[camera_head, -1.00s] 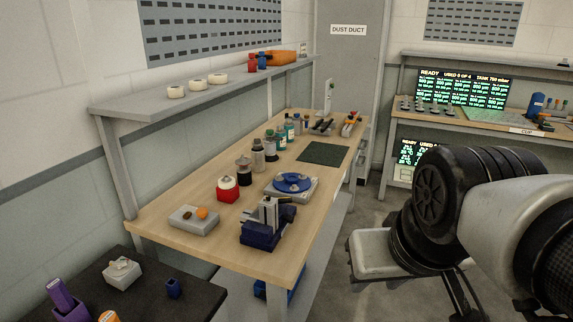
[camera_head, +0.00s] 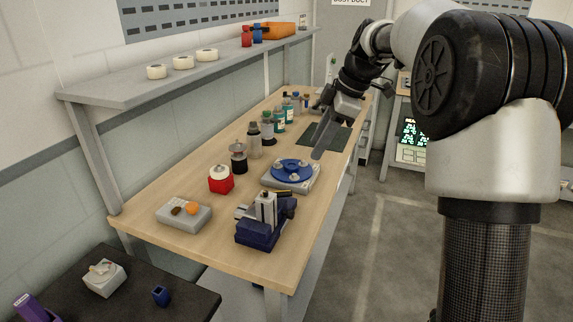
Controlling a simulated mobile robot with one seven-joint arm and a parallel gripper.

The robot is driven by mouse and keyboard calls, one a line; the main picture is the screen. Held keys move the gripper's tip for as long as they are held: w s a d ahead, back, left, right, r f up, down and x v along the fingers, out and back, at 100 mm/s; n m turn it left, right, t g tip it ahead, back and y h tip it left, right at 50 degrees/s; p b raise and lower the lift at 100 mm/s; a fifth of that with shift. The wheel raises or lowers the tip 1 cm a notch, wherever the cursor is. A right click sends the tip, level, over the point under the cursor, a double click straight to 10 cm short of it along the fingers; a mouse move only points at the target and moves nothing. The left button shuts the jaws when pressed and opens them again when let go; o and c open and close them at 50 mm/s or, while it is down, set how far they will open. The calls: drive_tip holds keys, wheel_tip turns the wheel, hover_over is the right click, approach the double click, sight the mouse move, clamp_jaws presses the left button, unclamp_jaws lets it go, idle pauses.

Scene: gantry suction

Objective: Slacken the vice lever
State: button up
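The blue vice (camera_head: 258,235) stands at the near right edge of the wooden workbench (camera_head: 165,190). An upright grey metal piece (camera_head: 264,208) rises from its jaws. A small part sticks out to the left of the jaws; I cannot tell whether it is the lever. My gripper (camera_head: 318,154) hangs over the bench beyond the vice, above the far side of the blue round turntable (camera_head: 293,170), clear of the vice. Its fingers appear as one narrow grey shape, so I cannot see a gap between them. Nothing visible is held.
A red pot (camera_head: 221,180) and a grey block with an orange knob (camera_head: 184,215) stand left of the vice. Several bottles line the bench's back. A dark side table (camera_head: 150,312) is at lower left. The bench's front corner is clear.

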drive_tip(key=w+f+n, duration=0.2)
drive_tip(key=w, duration=0.1)
drive_tip(key=b, duration=0.2)
approach(286, 192)
drive_tip(key=x, duration=0.8)
drive_tip(key=shift+w+f, duration=0.1)
drive_tip(key=shift+f, duration=0.1)
clamp_jaws()
